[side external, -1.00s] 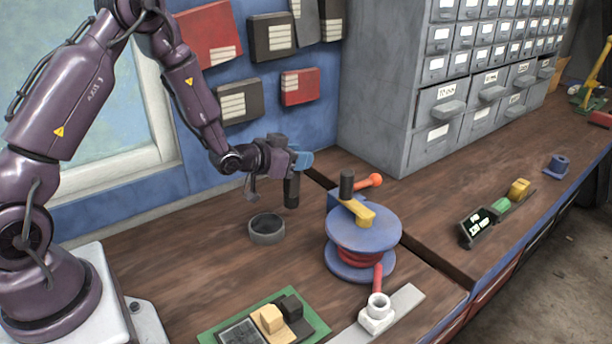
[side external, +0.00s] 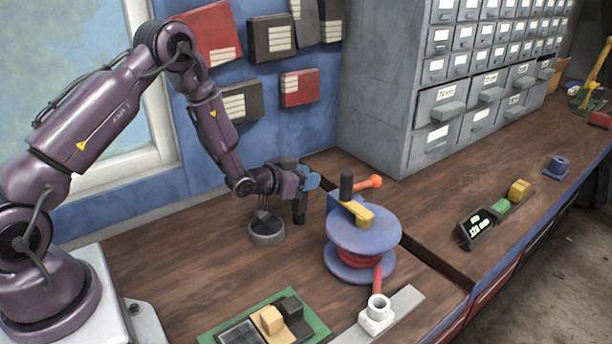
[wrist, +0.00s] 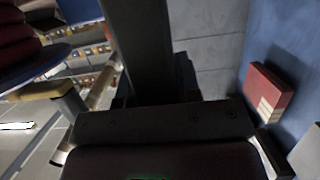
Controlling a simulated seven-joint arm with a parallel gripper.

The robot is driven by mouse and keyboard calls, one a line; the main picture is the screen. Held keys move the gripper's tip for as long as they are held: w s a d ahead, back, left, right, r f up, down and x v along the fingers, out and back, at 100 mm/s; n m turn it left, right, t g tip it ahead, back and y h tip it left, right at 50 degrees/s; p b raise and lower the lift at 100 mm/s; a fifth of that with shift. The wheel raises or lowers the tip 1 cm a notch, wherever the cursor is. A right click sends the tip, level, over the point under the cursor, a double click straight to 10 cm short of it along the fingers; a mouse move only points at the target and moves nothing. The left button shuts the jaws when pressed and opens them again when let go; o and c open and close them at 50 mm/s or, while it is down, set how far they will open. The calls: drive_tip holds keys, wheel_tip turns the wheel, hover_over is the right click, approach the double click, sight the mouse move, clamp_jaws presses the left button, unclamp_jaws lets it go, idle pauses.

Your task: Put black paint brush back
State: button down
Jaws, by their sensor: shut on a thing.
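My gripper (side external: 303,183) is shut on the black paint brush (side external: 299,209), which hangs roughly upright above the bench, left of the blue spool. A blue piece shows at the gripper's end. In the wrist view a dark upright bar (wrist: 140,48) fills the upper middle; I cannot tell whether it is the brush. A round grey holder (side external: 266,238) stands on the bench, lower left of the brush in the side view. A thin part hanging from my wrist overlaps the holder there, so its inside is partly hidden.
The blue spool (side external: 362,236) with red winding, yellow bar and orange-tipped handle stands close to the right. A green board with blocks (side external: 262,325) lies in front. Grey drawers (side external: 376,105) and the blue wall with a red bin (side external: 299,87) bound the back.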

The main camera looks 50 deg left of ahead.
drive_tip(key=c, duration=0.8)
unclamp_jaws()
drive_tip(key=shift+f, duration=0.1)
drive_tip(key=v, duration=1.3)
drive_tip(key=s+d+r+g+y, duration=0.1)
drive_tip(key=d+r+g, duration=0.1)
drive_tip(key=r, duration=0.5)
drive_tip(key=s+d+r+g+y, duration=0.1)
drive_tip(key=d+r+g, duration=0.15)
drive_tip(key=r, duration=0.45)
drive_tip(key=s+d+r+g+h, duration=0.1)
drive_tip(key=s+d+r+g, duration=0.1)
drive_tip(key=s, duration=0.6)
drive_tip(key=s+d+r+g+h, duration=0.1)
drive_tip(key=s+d+r+g, duration=0.1)
drive_tip(key=s+d+r, duration=0.3)
drive_tip(key=s, duration=0.4)
drive_tip(key=shift+d+r, duration=0.15)
drive_tip(key=shift+r, duration=0.15)
